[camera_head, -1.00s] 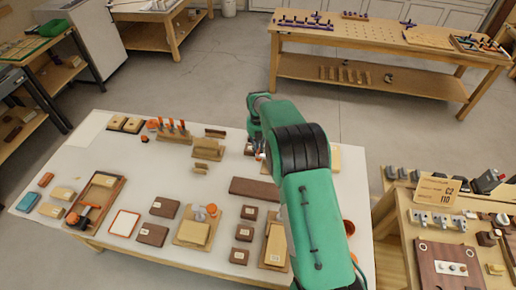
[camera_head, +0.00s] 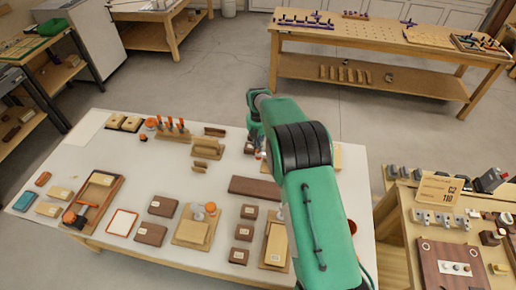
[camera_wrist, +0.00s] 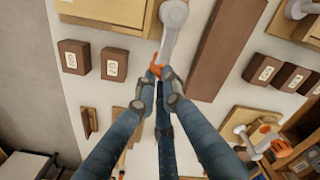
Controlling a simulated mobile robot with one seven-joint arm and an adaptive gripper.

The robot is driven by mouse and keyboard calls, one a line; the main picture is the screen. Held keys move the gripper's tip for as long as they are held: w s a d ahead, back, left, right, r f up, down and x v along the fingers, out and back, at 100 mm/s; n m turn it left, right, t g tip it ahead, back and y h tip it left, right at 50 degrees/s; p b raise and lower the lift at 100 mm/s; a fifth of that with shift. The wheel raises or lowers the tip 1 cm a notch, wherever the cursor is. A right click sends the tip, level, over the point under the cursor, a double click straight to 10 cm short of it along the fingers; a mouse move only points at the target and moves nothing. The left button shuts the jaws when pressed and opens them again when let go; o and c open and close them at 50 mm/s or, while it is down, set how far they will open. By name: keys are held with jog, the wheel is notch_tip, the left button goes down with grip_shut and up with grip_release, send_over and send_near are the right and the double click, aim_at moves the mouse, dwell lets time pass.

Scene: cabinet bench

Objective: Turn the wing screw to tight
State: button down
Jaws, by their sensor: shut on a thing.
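The wing screw (camera_wrist: 156,69) shows as a small orange piece at the end of a pale grey clamp arm (camera_wrist: 170,40) in the wrist view. My gripper (camera_wrist: 161,80) has its two blue-grey fingers closed around the orange piece, and the fingertips cover part of it. How far the screw is turned cannot be told. In the head view my gripper (camera_head: 261,152) is down over the back right of the white table, largely hidden behind my green arm.
Wooden blocks and boards stand close around on the white table (camera_head: 115,185). A long dark brown board (camera_wrist: 227,50) lies beside the clamp arm. Another grey fixture with an orange knob (camera_wrist: 271,143) is at lower right. Another bench (camera_head: 405,250) stands to the right.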

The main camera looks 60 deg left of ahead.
jog(key=m+b, duration=0.1)
jog(key=m, duration=0.2)
jog(key=shift+m, duration=0.4)
jog(key=m+b, duration=0.2)
jog(key=m, duration=0.2)
jog(key=shift+w, duration=0.15)
jog(key=m, duration=0.4)
jog(key=shift+b, duration=0.3)
jog(key=m, duration=0.4)
jog(key=shift+d+m+b, duration=0.1)
jog(key=shift+m+b, duration=0.2)
jog(key=m, duration=0.8)
jog(key=shift+d+b, duration=0.15)
jog(key=shift+b, duration=0.15)
jog(key=m, duration=0.4)
jog(key=shift+m, duration=2.2)
jog(key=shift+d, duration=0.1)
